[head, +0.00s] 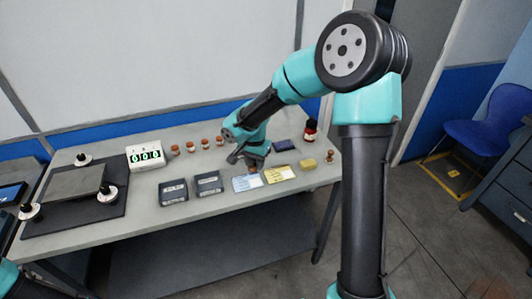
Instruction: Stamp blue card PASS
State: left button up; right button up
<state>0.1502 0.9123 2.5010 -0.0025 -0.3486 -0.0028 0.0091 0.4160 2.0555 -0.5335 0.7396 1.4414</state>
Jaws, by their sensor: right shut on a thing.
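The blue card (246,184) lies flat on the bench, light blue and white, left of the yellow card (281,174). My right gripper (251,167) is over the far edge of the blue card, shut on a small brown thing that looks like a stamp (253,172). The gripper hides most of it, and I cannot tell whether it touches the card. A similar brown stamp (329,157) stands at the bench's right end. A dark blue pad (284,145) lies behind the cards. My left gripper is out of view.
Two dark boxes (173,191) (208,183) stand left of the cards. A yellow block (308,164) and a red bottle (311,132) are at the right. Several brown-capped jars (190,147), a white digital display (145,157) and a plate on a dark mat (75,184) occupy the left and back.

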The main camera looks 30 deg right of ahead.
aim_at(256, 182)
jog(key=shift+f, duration=0.1)
dwell(0.3)
jog(key=shift+f, duration=2.95)
jog(key=shift+f, duration=0.5)
jog(key=shift+r, duration=3.55)
